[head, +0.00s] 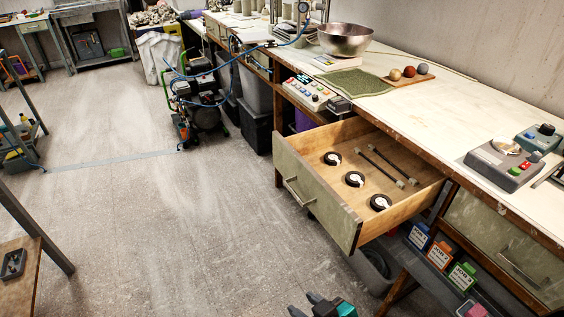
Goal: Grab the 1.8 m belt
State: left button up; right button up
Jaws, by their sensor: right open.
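An open wooden drawer (287,166) juts out from under the long workbench. In it lie three round black coil-like items with pale centres: one at the back left (332,158), one in the middle (354,179) and one toward the right (380,202). I cannot read any length on them, so I cannot tell which is the 1.8 m belt. My right gripper (305,304) shows at the bottom edge, open, with dark fingers and a teal part. It is in front of the drawer, apart from the coils. My left gripper is not in view.
Two thin dark rods (387,166) lie in the drawer beside the coils. The bench top (430,110) holds a metal bowl (345,38), a green mat (351,83) and a grey device (503,163). Labelled boxes (439,253) sit below. The floor (160,230) left of the drawer is clear.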

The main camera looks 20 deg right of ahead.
aim_at(379, 202)
jog(key=z, duration=1.3)
